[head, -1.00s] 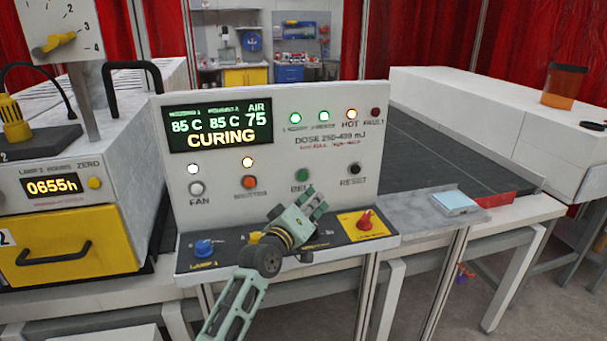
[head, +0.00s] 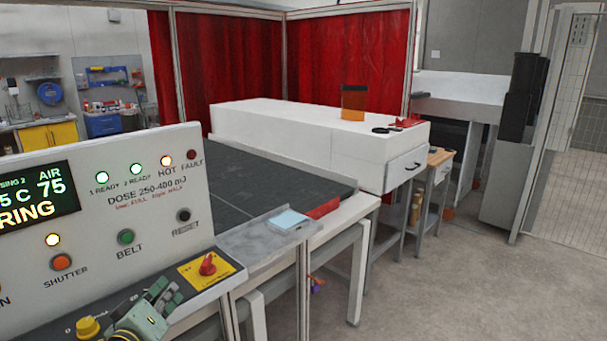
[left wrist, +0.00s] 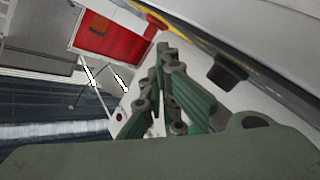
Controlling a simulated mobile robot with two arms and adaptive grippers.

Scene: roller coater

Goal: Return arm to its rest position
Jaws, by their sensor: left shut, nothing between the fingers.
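My left gripper (head: 160,296) is at the lower left of the head view, in front of the control panel (head: 110,215), close to the panel's lower ledge. It is shut and empty. The red knob (head: 208,264) on its yellow plate is just to the right of the fingers, and a yellow knob (head: 88,327) is to their left. In the left wrist view my left fingers (left wrist: 165,60) are close together with nothing between them. My right gripper is not in view.
A dark conveyor belt (head: 262,190) runs behind the panel. A light blue pad (head: 289,221) lies on the grey ledge. A white housing (head: 300,133) carries an orange container (head: 354,103). Open grey floor (head: 440,285) is at the right.

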